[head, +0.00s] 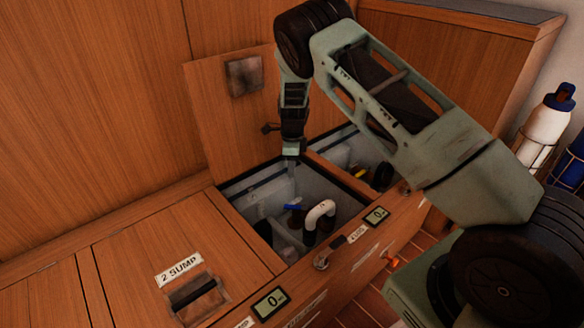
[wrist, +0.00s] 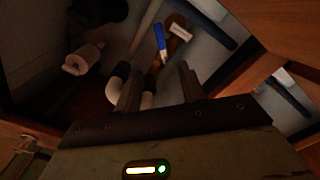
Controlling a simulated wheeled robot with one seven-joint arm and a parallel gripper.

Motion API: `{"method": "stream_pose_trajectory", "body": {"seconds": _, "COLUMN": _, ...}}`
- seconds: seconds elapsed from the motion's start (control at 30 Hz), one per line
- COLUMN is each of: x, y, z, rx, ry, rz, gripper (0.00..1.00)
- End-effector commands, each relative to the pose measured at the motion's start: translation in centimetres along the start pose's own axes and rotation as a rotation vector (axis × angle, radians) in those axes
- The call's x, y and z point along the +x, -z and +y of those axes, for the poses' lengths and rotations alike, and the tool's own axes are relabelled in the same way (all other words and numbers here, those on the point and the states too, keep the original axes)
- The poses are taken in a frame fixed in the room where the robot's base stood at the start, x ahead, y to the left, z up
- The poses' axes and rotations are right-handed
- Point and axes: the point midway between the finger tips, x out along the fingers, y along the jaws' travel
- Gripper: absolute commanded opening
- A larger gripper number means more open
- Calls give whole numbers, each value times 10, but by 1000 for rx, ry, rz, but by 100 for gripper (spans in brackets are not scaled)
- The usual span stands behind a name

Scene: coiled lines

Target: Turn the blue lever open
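The blue lever (head: 293,207) is inside the open compartment, low down beside a white curved pipe (head: 321,210). In the wrist view the blue lever (wrist: 160,40) shows ahead of the fingertips, beside a brown fitting with a white tag (wrist: 180,31). My gripper (head: 291,168) reaches down into the compartment opening from above, over the lever. In the wrist view my gripper (wrist: 160,84) has its two fingers apart with nothing held between them. The lever lies beyond the fingers, and no contact shows. The white pipe is partly hidden behind the left finger.
The raised wooden lid (head: 225,115) stands behind the compartment. A second open compartment (head: 350,155) with a yellow item lies to the right. A closed hatch labelled "2 SUMP" (head: 150,250) is at left. The compartment's walls and front edge hem in the gripper.

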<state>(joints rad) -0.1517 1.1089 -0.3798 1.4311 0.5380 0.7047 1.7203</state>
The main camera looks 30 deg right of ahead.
Motion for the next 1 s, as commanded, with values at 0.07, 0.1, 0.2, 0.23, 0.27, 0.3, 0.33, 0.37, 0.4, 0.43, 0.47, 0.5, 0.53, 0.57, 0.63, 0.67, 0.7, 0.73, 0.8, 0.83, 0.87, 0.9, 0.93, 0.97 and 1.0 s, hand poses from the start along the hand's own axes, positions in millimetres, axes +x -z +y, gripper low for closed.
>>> {"method": "stream_pose_trajectory", "body": {"seconds": 0.07, "x": 0, "y": 0, "z": 0, "rx": 0, "ry": 0, "rz": 0, "gripper": 40}}
{"method": "stream_pose_trajectory", "body": {"seconds": 0.1, "x": 0, "y": 0, "z": 0, "rx": 0, "ry": 0, "rz": 0, "gripper": 40}}
{"method": "stream_pose_trajectory", "body": {"seconds": 0.2, "x": 2, "y": 0, "z": 0, "rx": -6, "ry": 2, "rz": 2, "gripper": 21}}
{"method": "stream_pose_trajectory", "body": {"seconds": 0.23, "x": 3, "y": 1, "z": 1, "rx": -16, "ry": 5, "rz": 7, "gripper": 12}}
{"method": "stream_pose_trajectory", "body": {"seconds": 0.27, "x": 6, "y": 2, "z": 2, "rx": -33, "ry": 10, "rz": 13, "gripper": 4}}
{"method": "stream_pose_trajectory", "body": {"seconds": 0.3, "x": 11, "y": 4, "z": 3, "rx": -70, "ry": 21, "rz": 28, "gripper": 0}}
{"method": "stream_pose_trajectory", "body": {"seconds": 0.33, "x": 15, "y": 7, "z": 5, "rx": -110, "ry": 32, "rz": 43, "gripper": 0}}
{"method": "stream_pose_trajectory", "body": {"seconds": 0.37, "x": 20, "y": 9, "z": 6, "rx": -159, "ry": 46, "rz": 61, "gripper": 0}}
{"method": "stream_pose_trajectory", "body": {"seconds": 0.4, "x": 28, "y": 13, "z": 9, "rx": -243, "ry": 67, "rz": 90, "gripper": 0}}
{"method": "stream_pose_trajectory", "body": {"seconds": 0.43, "x": 34, "y": 16, "z": 12, "rx": -318, "ry": 85, "rz": 114, "gripper": 0}}
{"method": "stream_pose_trajectory", "body": {"seconds": 0.47, "x": 41, "y": 19, "z": 15, "rx": -402, "ry": 103, "rz": 139, "gripper": 0}}
{"method": "stream_pose_trajectory", "body": {"seconds": 0.5, "x": 48, "y": 21, "z": 19, "rx": -522, "ry": 129, "rz": 171, "gripper": 0}}
{"method": "stream_pose_trajectory", "body": {"seconds": 0.53, "x": 53, "y": 22, "z": 22, "rx": -616, "ry": 148, "rz": 193, "gripper": 0}}
{"method": "stream_pose_trajectory", "body": {"seconds": 0.57, "x": 59, "y": 23, "z": 25, "rx": -710, "ry": 166, "rz": 213, "gripper": 0}}
{"method": "stream_pose_trajectory", "body": {"seconds": 0.63, "x": 68, "y": 20, "z": 34, "rx": -928, "ry": 202, "rz": 250, "gripper": 0}}
{"method": "stream_pose_trajectory", "body": {"seconds": 0.67, "x": 72, "y": 19, "z": 38, "rx": -1015, "ry": 216, "rz": 263, "gripper": 0}}
{"method": "stream_pose_trajectory", "body": {"seconds": 0.7, "x": 76, "y": 16, "z": 43, "rx": -1125, "ry": 235, "rz": 275, "gripper": 0}}
{"method": "stream_pose_trajectory", "body": {"seconds": 0.73, "x": 80, "y": 13, "z": 48, "rx": -1201, "ry": 246, "rz": 282, "gripper": 0}}
{"method": "stream_pose_trajectory", "body": {"seconds": 0.8, "x": 84, "y": 8, "z": 57, "rx": -1350, "ry": 268, "rz": 291, "gripper": 0}}
{"method": "stream_pose_trajectory", "body": {"seconds": 0.83, "x": 86, "y": 6, "z": 61, "rx": -1401, "ry": 277, "rz": 293, "gripper": 0}}
{"method": "stream_pose_trajectory", "body": {"seconds": 0.87, "x": 86, "y": 4, "z": 64, "rx": -1444, "ry": 283, "rz": 295, "gripper": 0}}
{"method": "stream_pose_trajectory", "body": {"seconds": 0.9, "x": 87, "y": 2, "z": 67, "rx": -1490, "ry": 290, "rz": 296, "gripper": 0}}
{"method": "stream_pose_trajectory", "body": {"seconds": 0.93, "x": 88, "y": 1, "z": 69, "rx": -1516, "ry": 293, "rz": 297, "gripper": 0}}
{"method": "stream_pose_trajectory", "body": {"seconds": 0.97, "x": 88, "y": 0, "z": 70, "rx": -1534, "ry": 296, "rz": 297, "gripper": 0}}
{"method": "stream_pose_trajectory", "body": {"seconds": 1.0, "x": 90, "y": 0, "z": 71, "rx": -1551, "ry": 299, "rz": 298, "gripper": 0}}
